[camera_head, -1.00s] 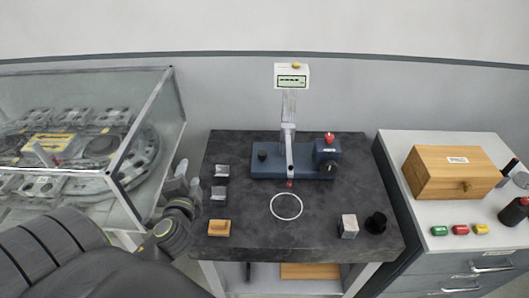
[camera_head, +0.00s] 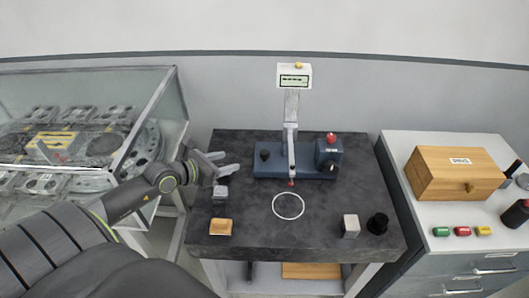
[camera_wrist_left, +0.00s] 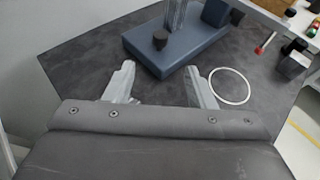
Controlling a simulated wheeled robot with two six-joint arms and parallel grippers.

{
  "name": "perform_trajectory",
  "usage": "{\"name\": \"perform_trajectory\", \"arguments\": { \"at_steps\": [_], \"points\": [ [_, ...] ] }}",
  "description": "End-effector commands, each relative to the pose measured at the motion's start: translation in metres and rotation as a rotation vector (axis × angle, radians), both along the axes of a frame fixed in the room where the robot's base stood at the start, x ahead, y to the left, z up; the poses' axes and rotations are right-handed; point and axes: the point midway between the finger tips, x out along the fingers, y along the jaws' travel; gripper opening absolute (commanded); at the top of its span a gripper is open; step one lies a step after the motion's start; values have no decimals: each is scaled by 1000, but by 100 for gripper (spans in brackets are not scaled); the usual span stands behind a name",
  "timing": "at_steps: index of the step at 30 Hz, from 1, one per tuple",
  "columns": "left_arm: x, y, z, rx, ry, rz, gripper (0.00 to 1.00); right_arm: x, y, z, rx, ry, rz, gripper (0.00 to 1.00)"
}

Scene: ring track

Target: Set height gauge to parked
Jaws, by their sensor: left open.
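The height gauge stands at the back of the dark bench, with a blue base (camera_head: 290,170), an upright column (camera_head: 290,110) and a display head (camera_head: 294,76) on top. A slim arm with a red tip (camera_head: 291,182) hangs in front of the column. A red knob (camera_head: 331,138) sits on the block at the base's right, and a black knob (camera_head: 265,154) at its left. My left gripper (camera_head: 222,164) is open and empty, left of the base, over the bench's left edge. In the left wrist view the fingers (camera_wrist_left: 165,88) are spread before the base (camera_wrist_left: 185,60).
The dark bench top (camera_head: 240,195) carries a white ring mark (camera_head: 288,206), a wooden block (camera_head: 220,227), a metal cube (camera_head: 351,226) and a black cylinder (camera_head: 377,223). A glass-walled case (camera_head: 150,105) stands left; a white cabinet with a wooden box (camera_head: 452,174) stands right.

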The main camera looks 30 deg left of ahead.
Motion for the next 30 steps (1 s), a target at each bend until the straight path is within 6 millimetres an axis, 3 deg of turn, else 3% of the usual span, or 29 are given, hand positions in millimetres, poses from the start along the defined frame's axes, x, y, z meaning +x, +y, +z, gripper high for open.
{"name": "perform_trajectory", "arguments": {
  "at_steps": [30],
  "points": [
    [124,-31,-57,-8,-6,0,50,0,0,-111,0,0,0,69]
  ]
}}
